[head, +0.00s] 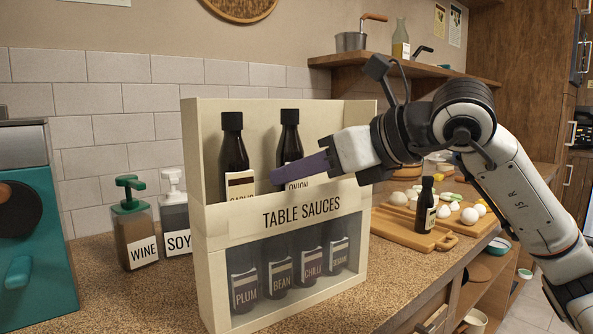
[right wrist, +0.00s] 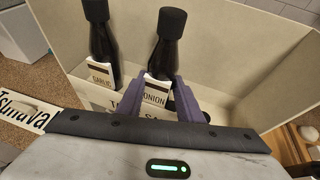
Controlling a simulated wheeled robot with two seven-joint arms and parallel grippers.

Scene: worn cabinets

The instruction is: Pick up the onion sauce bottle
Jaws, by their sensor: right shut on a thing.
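The onion sauce bottle (head: 290,140) is dark with a black cap and a pale label. It stands upright on the upper shelf of the cream table sauces rack (head: 218,216), right of the garlic bottle (head: 233,155). My right gripper (head: 280,178) reaches in from the right, its purple fingers at the onion bottle's lower body. In the right wrist view the onion bottle (right wrist: 166,48) stands between the two fingers (right wrist: 170,97), which are shut on it. The lower part of its label is hidden by the fingers and the rack front. My left gripper is not in view.
Plum, bean, chilli and sesame bottles stand behind the rack's lower window. Wine (head: 136,230) and soy (head: 174,212) dispensers stand to the left. A board (head: 399,226) with a small dark bottle (head: 426,205) is at the right, beneath my arm.

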